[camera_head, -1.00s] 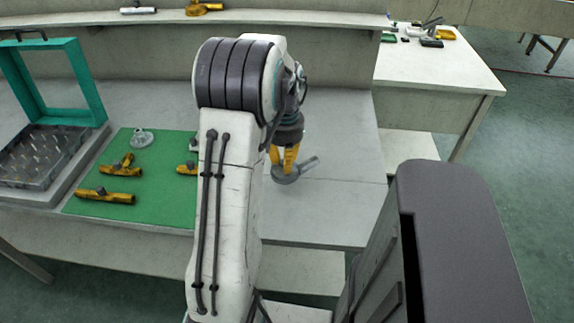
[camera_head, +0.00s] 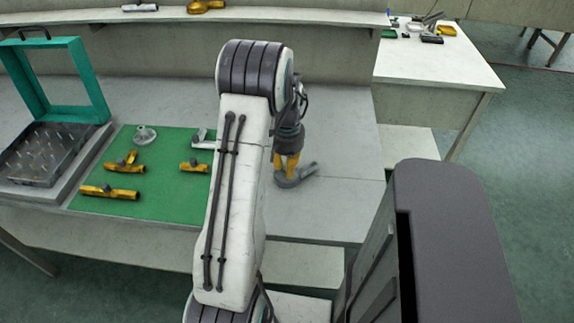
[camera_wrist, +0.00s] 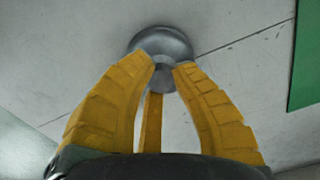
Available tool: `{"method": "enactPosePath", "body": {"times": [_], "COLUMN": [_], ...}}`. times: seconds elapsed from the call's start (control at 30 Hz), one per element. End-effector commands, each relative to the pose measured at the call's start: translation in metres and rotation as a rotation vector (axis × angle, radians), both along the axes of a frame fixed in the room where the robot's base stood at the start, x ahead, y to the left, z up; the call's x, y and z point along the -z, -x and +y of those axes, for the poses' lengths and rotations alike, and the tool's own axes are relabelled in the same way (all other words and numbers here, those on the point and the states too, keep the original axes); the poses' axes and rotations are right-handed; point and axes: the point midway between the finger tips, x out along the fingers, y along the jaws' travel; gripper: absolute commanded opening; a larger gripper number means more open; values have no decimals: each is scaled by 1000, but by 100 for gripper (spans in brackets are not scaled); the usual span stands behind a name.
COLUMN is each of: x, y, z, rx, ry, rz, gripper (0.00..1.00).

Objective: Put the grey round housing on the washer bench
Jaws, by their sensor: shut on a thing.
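The grey round housing (camera_head: 288,181) has a short side pipe pointing right. It hangs from my gripper (camera_head: 287,165), whose yellow fingers are shut on its upper part. It is over the grey bench top (camera_head: 335,205), right of the green mat; I cannot tell whether it touches the surface. In the wrist view the housing (camera_wrist: 160,45) shows as a grey dome at the tips of the yellow fingers (camera_wrist: 164,70), and its pipe is not visible there. No label in view marks which bench is the washer bench.
The green mat (camera_head: 150,190) carries several yellow fittings and a small grey flanged part (camera_head: 145,135). A teal frame (camera_head: 92,90) stands over a dark tray (camera_head: 45,150) at left. A white table (camera_head: 430,75) with small parts is at back right. The bench right of my gripper is clear.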

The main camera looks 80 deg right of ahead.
Motion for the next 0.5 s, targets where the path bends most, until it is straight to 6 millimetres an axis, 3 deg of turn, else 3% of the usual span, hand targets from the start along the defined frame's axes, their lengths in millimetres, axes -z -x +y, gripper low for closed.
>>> {"method": "enactPosePath", "body": {"times": [0.23, 0.27, 0.5], "x": [3, 4, 3], "y": [0, 0, 0], "z": [0, 0, 0], "rx": [0, 0, 0], "ry": [1, 0, 0], "rz": [0, 0, 0], "gripper": [0, 23, 41]}}
